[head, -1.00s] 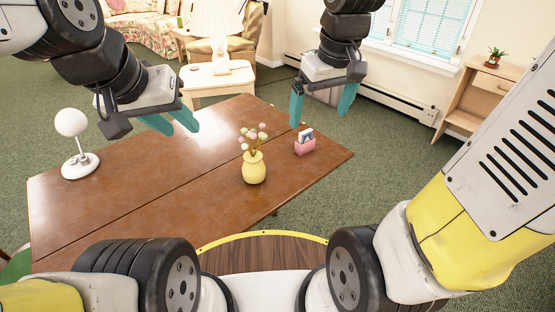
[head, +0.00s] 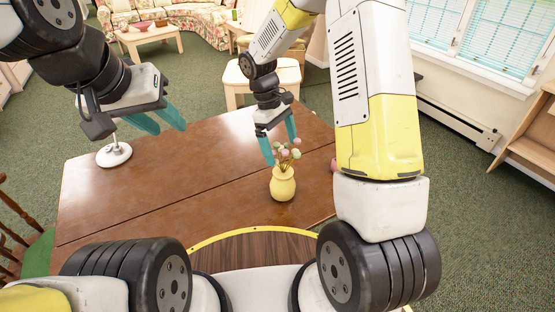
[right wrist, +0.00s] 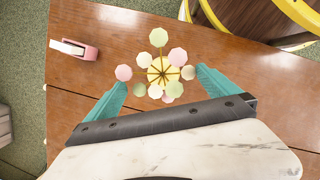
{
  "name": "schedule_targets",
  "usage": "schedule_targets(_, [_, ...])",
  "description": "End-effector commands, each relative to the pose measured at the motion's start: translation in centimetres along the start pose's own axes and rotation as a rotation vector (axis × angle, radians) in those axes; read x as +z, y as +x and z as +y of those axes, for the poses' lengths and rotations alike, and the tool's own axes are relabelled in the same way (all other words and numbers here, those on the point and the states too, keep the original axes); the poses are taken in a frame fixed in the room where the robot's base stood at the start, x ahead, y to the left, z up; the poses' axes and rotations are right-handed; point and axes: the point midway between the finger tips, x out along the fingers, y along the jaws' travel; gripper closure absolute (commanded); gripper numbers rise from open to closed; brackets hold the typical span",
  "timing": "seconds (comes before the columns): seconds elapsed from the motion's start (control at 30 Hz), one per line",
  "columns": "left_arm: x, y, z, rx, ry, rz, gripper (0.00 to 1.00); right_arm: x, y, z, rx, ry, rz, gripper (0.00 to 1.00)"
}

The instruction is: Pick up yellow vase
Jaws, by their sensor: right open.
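The yellow vase (head: 283,184) holds pink, white and green flowers and stands upright on the brown wooden table (head: 190,190). My right gripper (head: 279,150) is open just behind and above the vase, with its teal fingers near the flowers. In the right wrist view the vase (right wrist: 160,72) is seen from above, largely covered by its flowers, between and slightly beyond the fingertips of my right gripper (right wrist: 160,82). My left gripper (head: 168,122) is open and empty over the left part of the table.
A pink holder (right wrist: 75,49) stands on the table near its edge; my right arm mostly hides it in the head view. A white lamp base (head: 114,154) stands at the table's far left. A wooden chair (head: 20,235) is at the left. The table's middle is clear.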

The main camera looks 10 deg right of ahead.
Motion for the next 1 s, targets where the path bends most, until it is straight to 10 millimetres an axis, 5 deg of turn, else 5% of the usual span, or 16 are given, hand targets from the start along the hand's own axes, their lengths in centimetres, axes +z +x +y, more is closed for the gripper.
schedule_targets(0.3, [0.0,0.0,0.0,0.0,0.0,0.0,0.64,0.2,4.5,-0.1,-0.002,0.0,-0.001,0.0])
schedule_targets(0.6, [0.0,0.0,0.0,0.0,0.0,0.0,0.64,0.1,5.0,-0.1,0.0,0.001,0.002,0.0])
schedule_targets(1.0, [0.0,0.0,0.0,0.0,0.0,0.0,0.64,0.1,5.0,-0.1,0.0,0.001,0.001,0.77])
